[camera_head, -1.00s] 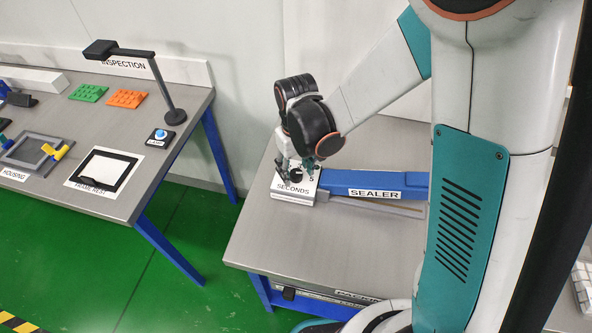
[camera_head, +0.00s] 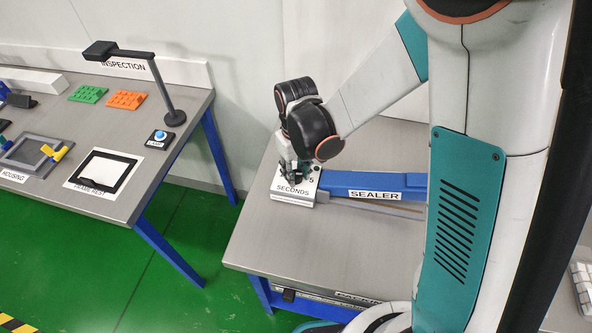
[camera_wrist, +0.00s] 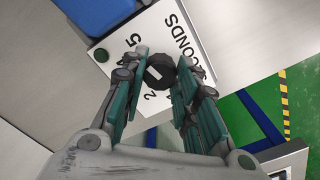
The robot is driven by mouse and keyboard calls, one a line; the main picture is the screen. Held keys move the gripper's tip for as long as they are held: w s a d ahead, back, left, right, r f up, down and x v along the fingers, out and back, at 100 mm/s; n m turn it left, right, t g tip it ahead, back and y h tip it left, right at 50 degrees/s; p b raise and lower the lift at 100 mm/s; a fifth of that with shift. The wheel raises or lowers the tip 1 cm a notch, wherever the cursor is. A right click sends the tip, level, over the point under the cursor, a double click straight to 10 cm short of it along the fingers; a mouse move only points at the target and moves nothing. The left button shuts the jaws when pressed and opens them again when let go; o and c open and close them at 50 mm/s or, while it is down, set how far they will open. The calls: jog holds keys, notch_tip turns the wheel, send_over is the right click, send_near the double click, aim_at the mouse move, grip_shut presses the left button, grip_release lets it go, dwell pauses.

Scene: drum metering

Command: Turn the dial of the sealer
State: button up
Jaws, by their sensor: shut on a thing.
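The sealer (camera_head: 375,187) lies on the packing table, with a blue arm and a white control plate (camera_head: 293,193) marked SECONDS at its left end. Its black dial (camera_wrist: 160,71) shows in the wrist view, with the numbers 2 and 5 beside it on the plate (camera_wrist: 183,38). My gripper (camera_head: 294,180) points down over the plate. In the wrist view my gripper (camera_wrist: 160,78) has its teal fingers on both sides of the dial, shut on it. In the head view the fingers mostly hide the dial.
The packing table (camera_head: 270,240) is bare in front of the sealer. The inspection table (camera_head: 120,208) stands apart at left, holding a lamp (camera_head: 172,116), a blue button (camera_head: 160,135), green and orange trays and a frame rest. Green floor lies between the tables.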

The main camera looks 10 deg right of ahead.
aim_at(296, 174)
jog(key=n+b, duration=0.1)
jog(key=n, duration=0.2)
jog(key=shift+n+b, duration=0.4)
jog(key=shift+n, duration=1.6)
jog(key=o, duration=1.1)
jog(key=shift+r, duration=0.1)
jog(key=shift+r, duration=3.65)
